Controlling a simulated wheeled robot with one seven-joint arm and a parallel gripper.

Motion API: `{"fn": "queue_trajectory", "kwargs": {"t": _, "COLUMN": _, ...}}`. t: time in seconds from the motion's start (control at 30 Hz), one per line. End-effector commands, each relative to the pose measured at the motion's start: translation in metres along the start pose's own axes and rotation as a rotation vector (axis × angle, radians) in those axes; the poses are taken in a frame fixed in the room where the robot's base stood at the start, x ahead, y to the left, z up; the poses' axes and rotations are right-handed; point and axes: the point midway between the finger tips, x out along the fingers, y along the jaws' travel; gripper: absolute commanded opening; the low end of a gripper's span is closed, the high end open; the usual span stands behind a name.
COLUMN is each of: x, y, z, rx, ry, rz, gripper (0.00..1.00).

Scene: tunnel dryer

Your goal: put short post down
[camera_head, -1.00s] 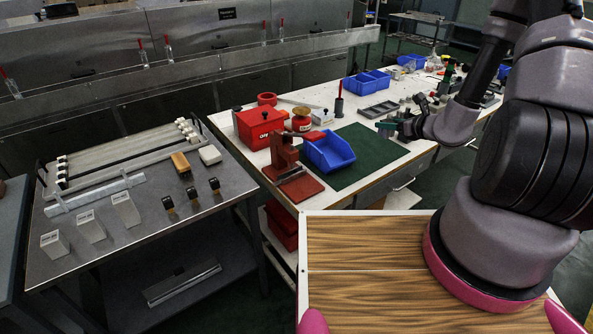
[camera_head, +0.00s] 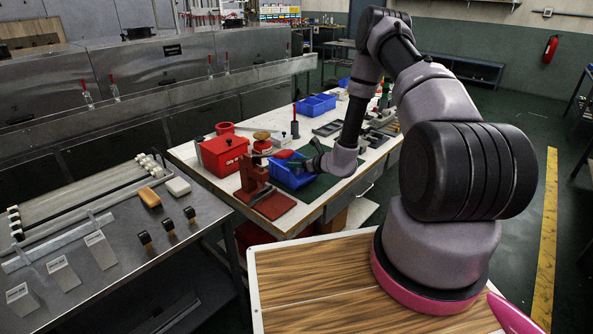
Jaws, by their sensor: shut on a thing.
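My gripper (camera_head: 308,162) is low over the white-topped workbench (camera_head: 366,163), by the right side of the open blue bin (camera_head: 278,179) and above the dark green mat (camera_head: 313,189). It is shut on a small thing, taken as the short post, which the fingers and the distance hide. I cannot tell whether that thing touches the mat or the bin. My arm reaches in from the right and covers part of the bench.
A red press-like stand (camera_head: 266,199) is left of the bin, with a red box (camera_head: 221,152) behind. A thin red-topped upright (camera_head: 295,123) stands behind the gripper. Blue trays (camera_head: 315,105) lie farther back. A metal table (camera_head: 150,225) with several blocks is at left.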

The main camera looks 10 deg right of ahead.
Motion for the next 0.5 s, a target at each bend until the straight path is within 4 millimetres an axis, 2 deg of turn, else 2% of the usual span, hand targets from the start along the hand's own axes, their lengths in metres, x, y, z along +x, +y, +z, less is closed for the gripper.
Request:
{"fn": "queue_trajectory", "kwargs": {"t": 0.1, "x": 0.007, "y": 0.0, "z": -0.02, "rx": 0.003, "ry": 0.002, "rz": 0.0, "gripper": 0.0}}
{"fn": "queue_trajectory", "kwargs": {"t": 0.2, "x": 0.011, "y": 0.001, "z": -0.028, "rx": 0.001, "ry": 0.001, "rz": 0.001, "gripper": 0.0}}
{"fn": "queue_trajectory", "kwargs": {"t": 0.5, "x": 0.011, "y": 0.001, "z": -0.029, "rx": 0.0, "ry": 0.001, "rz": 0.001, "gripper": 0.0}}
